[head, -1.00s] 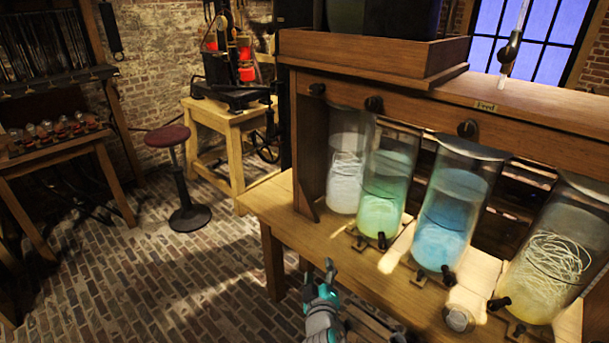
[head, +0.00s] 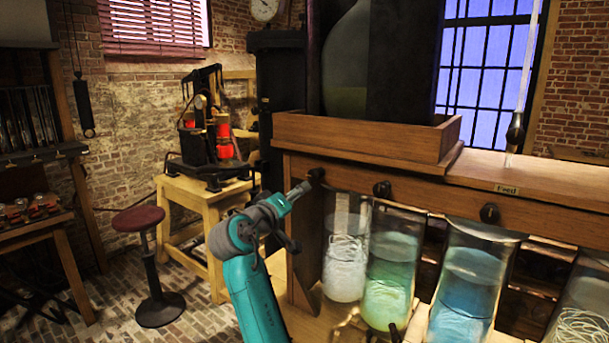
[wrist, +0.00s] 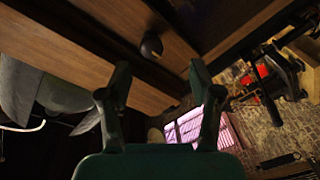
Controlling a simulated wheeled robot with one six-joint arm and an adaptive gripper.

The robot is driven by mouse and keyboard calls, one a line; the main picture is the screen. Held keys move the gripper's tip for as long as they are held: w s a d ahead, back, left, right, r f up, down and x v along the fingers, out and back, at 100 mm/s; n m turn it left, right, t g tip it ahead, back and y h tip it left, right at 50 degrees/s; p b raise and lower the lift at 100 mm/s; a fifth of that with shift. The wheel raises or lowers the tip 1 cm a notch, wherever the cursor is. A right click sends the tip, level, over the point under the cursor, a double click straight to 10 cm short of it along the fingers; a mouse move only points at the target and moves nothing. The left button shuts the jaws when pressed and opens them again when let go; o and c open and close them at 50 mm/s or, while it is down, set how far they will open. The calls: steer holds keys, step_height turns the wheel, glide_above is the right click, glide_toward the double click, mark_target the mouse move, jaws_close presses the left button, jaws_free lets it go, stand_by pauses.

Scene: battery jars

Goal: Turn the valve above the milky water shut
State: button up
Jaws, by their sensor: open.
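The milky white water stands in the leftmost glass jar (head: 345,262), with pale coils inside. Above it, a round black valve knob (head: 316,174) sits on the front of the wooden beam. My gripper (head: 301,188) is raised at the beam's left end, its tip close to this knob in the head view. In the wrist view my gripper (wrist: 159,68) is open, its two fingers spread. The black knob (wrist: 151,45) shows between and beyond the fingertips, nearer the left finger. I see no contact with it.
More black knobs (head: 381,189) (head: 489,213) sit along the beam (head: 440,196), above the green jar (head: 389,280) and blue jar (head: 468,290). A wooden tray (head: 360,133) with a large vessel stands on top. A stool (head: 140,219) and open floor lie left.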

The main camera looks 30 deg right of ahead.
mark_target(313, 176)
steer(key=shift+g, duration=0.3)
steer(key=x, duration=0.3)
steer(key=r+x, duration=0.1)
steer(key=x, duration=0.3)
steer(key=r+x, duration=0.1)
steer(key=x, duration=0.3)
steer(key=shift+w+r, duration=0.15)
steer(key=shift+r, duration=0.1)
steer(key=shift+c, duration=0.2)
steer(key=c, duration=1.1)
